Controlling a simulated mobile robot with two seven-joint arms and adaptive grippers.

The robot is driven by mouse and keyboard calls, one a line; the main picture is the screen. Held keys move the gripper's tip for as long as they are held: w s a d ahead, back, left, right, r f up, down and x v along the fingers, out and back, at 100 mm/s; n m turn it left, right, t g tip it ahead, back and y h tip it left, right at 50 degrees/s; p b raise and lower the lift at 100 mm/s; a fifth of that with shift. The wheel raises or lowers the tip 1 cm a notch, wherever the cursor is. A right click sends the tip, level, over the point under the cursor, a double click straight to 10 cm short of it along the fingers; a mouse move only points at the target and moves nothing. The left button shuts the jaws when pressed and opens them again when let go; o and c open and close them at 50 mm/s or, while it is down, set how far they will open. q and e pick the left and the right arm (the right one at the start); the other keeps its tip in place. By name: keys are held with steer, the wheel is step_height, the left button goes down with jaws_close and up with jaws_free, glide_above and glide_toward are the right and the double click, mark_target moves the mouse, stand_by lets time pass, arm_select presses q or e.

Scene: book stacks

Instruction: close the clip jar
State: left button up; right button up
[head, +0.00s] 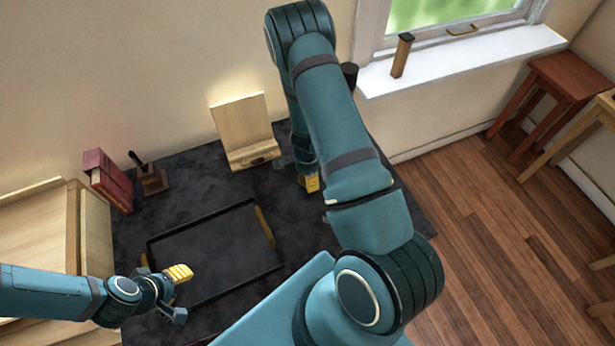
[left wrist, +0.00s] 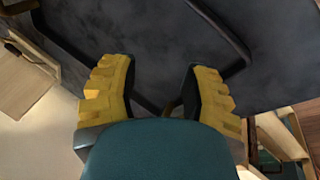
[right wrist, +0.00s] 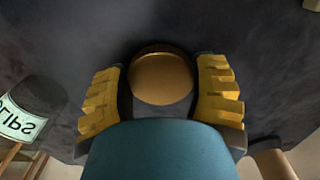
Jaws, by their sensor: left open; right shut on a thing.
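My right gripper (head: 311,183) is low over the far right part of the dark desk, partly hidden by my own arm in the head view. In the right wrist view it is shut on a round brass-coloured lid (right wrist: 160,80), which lies between its yellow fingers. A dark jar (right wrist: 34,105) with a pale label, its "clips" lettering upside down, stands apart to the left in that view.
A black-rimmed tray (head: 205,222) with brass handles lies mid-desk. A wooden stand (head: 243,122) is at the back, with a small brown holder (head: 154,182) and red books (head: 108,180) on the left. A window sill (head: 470,62) is back right.

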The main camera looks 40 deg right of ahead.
mark_target(304, 178)
arm_select(q)
step_height(304, 178, up, 2)
steer(key=shift+r+p, duration=0.25)
steer(key=shift+p, duration=0.85)
arm_select(e)
step_height(304, 178, up, 10)
steer(key=shift+f, duration=0.15)
arm_select(q)
steer(key=shift+w, duration=0.1)
steer(key=shift+o, duration=0.5)
steer(key=shift+s+f+b, duration=0.2)
steer(key=shift+f+b, duration=1)
steer(key=shift+f, duration=0.05)
steer(key=shift+s+f+b, duration=0.15)
steer(key=shift+f+b, duration=0.5)
steer(key=shift+f, duration=0.05)
arm_select(e)
steer(key=w+a+r+n, duration=0.1)
steer(key=a+r+n, duration=0.3)
steer(key=a+n, duration=0.5)
steer(key=a+r+n, duration=0.5)
steer(key=a+n, duration=0.3)
steer(key=n, duration=0.4)
steer(key=shift+w+a+n, duration=0.3)
steer(key=shift+w+a, duration=0.05)
steer(key=shift+a, duration=0.05)
